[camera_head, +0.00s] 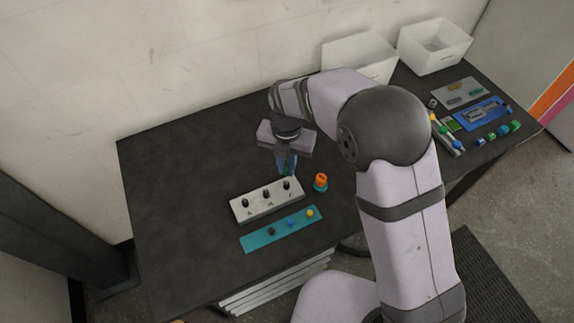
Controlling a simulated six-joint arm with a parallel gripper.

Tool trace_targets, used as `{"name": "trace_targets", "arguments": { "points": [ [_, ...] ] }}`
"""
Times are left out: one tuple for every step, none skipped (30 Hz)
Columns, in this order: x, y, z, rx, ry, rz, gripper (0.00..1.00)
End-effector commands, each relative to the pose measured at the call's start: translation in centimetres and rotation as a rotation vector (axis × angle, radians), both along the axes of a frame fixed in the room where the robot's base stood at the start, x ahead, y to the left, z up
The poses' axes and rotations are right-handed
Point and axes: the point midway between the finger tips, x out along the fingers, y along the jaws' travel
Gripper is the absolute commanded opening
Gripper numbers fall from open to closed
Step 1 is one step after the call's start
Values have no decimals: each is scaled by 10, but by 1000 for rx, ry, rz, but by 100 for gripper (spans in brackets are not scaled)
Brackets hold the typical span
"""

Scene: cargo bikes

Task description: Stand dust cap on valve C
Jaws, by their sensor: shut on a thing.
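A white block (265,205) on the dark table carries three black upright valves with small letters in front. The letters are too small to read surely; the rightmost valve (287,185) stands where C fits the order. A teal strip (262,241) in front holds a black piece (271,231), a blue piece (291,223) and a yellow piece (310,212), possibly caps. My gripper (287,170) points down just above and behind the rightmost valve. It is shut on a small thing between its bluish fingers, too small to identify. I cannot tell whether it touches the valve.
Two white bins (435,48) are at the back right. A grey tray (456,92), a blue tray (482,113) and several small coloured parts lie at the right. The table's left side is clear.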

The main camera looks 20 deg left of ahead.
Motion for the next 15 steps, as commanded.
{"name": "trace_targets", "arguments": {
  "points": [
    [0,0,-5,-1,1,0,0],
    [0,0,-7,-1,1,0,0],
    [0,0,-9,-1,1,0,0],
    [0,0,-11,-1,1,0,0],
    [0,0,-13,-1,1,1,0],
    [0,0,-16,-1,1,1,0],
    [0,0,-18,-1,1,1,0],
    [0,0,-20,-1,1,1,0],
    [0,0,-23,-1,1,1,0],
    [-1,0,-25,-1,1,1,0],
    [-1,0,-27,-1,1,1,0],
    [0,0,-29,-1,1,1,0],
    [-1,0,-31,-1,1,1,0],
    [-1,0,-32,-1,1,1,0],
    [0,0,-34,-1,1,1,0]
  ]
}}
